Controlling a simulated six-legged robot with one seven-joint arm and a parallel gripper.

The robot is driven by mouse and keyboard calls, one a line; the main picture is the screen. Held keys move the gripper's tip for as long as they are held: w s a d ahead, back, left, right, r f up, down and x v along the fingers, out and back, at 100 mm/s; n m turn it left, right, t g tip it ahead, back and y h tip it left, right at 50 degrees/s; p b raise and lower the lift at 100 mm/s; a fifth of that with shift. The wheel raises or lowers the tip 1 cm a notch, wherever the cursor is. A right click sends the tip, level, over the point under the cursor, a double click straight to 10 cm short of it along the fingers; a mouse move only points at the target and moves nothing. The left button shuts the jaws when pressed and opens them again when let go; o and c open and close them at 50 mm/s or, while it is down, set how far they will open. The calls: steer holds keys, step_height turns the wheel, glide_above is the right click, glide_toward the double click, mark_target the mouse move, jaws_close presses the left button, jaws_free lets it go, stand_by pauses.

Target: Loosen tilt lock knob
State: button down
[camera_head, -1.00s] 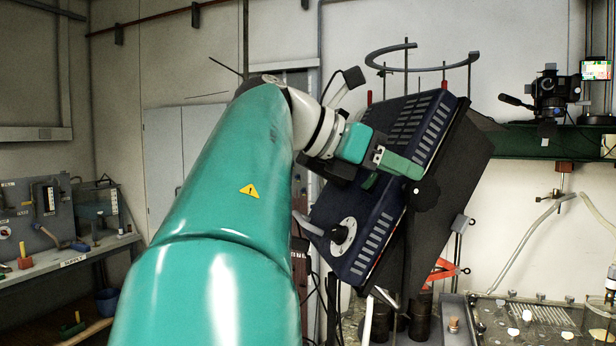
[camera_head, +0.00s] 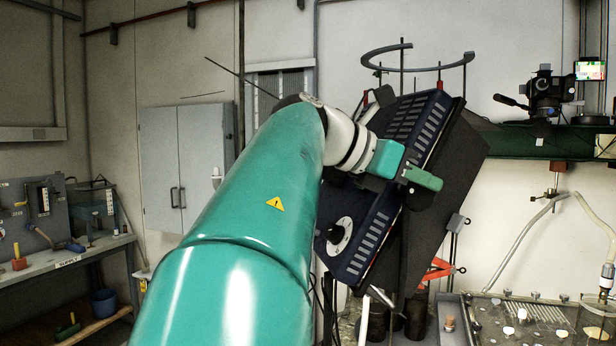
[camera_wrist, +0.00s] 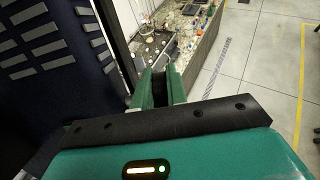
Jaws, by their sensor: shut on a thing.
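The dark blue lamp housing (camera_head: 379,212) with slotted vents and a white-ringed dial (camera_head: 340,235) hangs tilted at centre right in the head view. Its slotted face (camera_wrist: 45,75) fills the left of the wrist view. My gripper (camera_head: 424,178) is at the housing's right side edge. In the wrist view my gripper's two green fingers (camera_wrist: 160,88) are shut on a small dark piece between them, the tilt lock knob (camera_wrist: 174,79). The fingers hide most of the knob, and its turn cannot be read.
A black side panel (camera_head: 450,175) stands just right of my gripper. A ring on rods (camera_head: 415,68) is above the housing. Below right is the tank top (camera_head: 525,320) with several fittings and a hose. A camera (camera_head: 546,95) sits on a green beam. A bench (camera_head: 90,248) stands left.

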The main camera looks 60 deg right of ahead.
steer(key=g+h, duration=0.2)
steer(key=h, duration=0.1)
steer(key=shift+w+a+g, duration=0.35)
steer(key=shift+w+g, duration=0.05)
steer(key=g+h, duration=0.3)
steer(key=shift+w+a+f+h, duration=0.2)
steer(key=shift+a+f+h, duration=0.1)
steer(key=shift+h, duration=0.1)
steer(key=shift+g, duration=0.3)
steer(key=c, duration=1.4)
jaws_free()
steer(key=shift+w+a, duration=0.1)
steer(key=v, duration=1.3)
steer(key=shift+a+f, duration=0.15)
steer(key=shift+f, duration=0.05)
